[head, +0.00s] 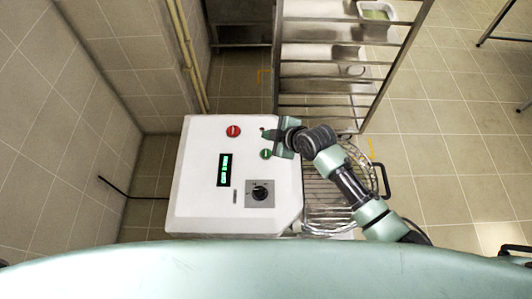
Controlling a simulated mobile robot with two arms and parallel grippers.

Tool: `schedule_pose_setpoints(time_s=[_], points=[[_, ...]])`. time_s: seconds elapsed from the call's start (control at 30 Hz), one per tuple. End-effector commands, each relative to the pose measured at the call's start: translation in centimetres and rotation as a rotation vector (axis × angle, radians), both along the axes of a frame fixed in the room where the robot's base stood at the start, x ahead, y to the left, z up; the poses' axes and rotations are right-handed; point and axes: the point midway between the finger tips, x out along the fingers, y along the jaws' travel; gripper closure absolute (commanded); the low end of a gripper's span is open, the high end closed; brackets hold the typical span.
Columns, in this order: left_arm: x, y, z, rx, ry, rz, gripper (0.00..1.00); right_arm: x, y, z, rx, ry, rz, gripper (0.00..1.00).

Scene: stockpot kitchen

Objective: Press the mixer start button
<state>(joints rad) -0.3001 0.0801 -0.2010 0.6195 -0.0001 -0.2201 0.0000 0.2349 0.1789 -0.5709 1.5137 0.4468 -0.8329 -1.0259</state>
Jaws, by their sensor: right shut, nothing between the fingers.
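The white mixer control box (200,190) stands in the middle of the head view. On its face are a green button (266,154), a red button (233,131), a lit green display (224,170) and a black dial (260,193). My right gripper (272,143) is over the upper right of the face, its shut, empty fingers right beside the green button. I cannot tell whether the fingertips touch the button. My left gripper is not in view.
A metal rack (320,100) stands behind the box, with a white container (376,14) at its top. A wire basket or guard (335,190) lies right of the box, partly under my right arm. Tiled walls are at left; open floor is at right.

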Motion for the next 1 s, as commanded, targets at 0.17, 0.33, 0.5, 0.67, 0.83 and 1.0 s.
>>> schedule_pose_setpoints(time_s=[0.17, 0.33, 0.5, 0.67, 0.83, 1.0], points=[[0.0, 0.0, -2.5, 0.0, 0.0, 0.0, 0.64, -0.1, 0.1, -2.6, 0.0, 0.001, 0.0, 1.0], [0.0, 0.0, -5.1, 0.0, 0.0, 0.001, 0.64, -0.1, 0.0, -5.2, 0.0, 0.002, -0.001, 1.0], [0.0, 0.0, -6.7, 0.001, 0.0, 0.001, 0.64, 0.0, 0.0, -7.1, -0.001, 0.001, 0.001, 1.0], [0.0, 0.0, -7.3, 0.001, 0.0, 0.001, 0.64, 0.0, 0.0, -8.0, -0.001, 0.001, 0.0, 1.0], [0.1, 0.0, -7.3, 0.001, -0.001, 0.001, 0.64, 0.0, 0.0, -8.1, 0.0, 0.001, 0.001, 1.0], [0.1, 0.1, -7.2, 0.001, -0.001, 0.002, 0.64, 0.0, 0.0, -8.0, 0.0, 0.001, 0.001, 1.0]])
